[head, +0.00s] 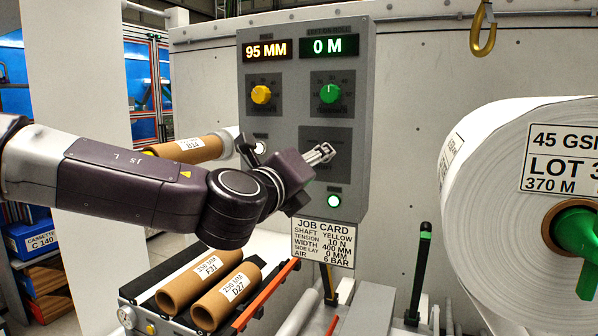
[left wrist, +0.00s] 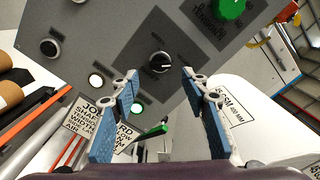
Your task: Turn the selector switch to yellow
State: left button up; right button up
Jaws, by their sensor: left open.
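The selector switch (left wrist: 160,62), a black knob with a pale pointer mark, sits on a dark square plate of the grey control panel (head: 356,110). In the left wrist view it lies ahead of and between the two blue-padded fingers; its pointer looks turned toward the picture's right, and the labels around it are too small to read. My left gripper (head: 322,153) is open in front of that plate and hides the switch in the head view. In the left wrist view the gripper (left wrist: 160,105) has nothing between its fingers; no contact with the switch shows.
A yellow knob (head: 261,94) and a green knob (head: 331,93) sit above, under displays reading 95 MM and 0 M. A lit button (head: 334,201) and a job card (head: 323,243) reading SHAFT YELLOW are below. A large white roll (head: 490,190) stands at right; brown cores (head: 226,298) lie below.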

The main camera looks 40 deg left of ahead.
pick_arm(q)
jog(key=v, duration=0.8)
dwell(0.4)
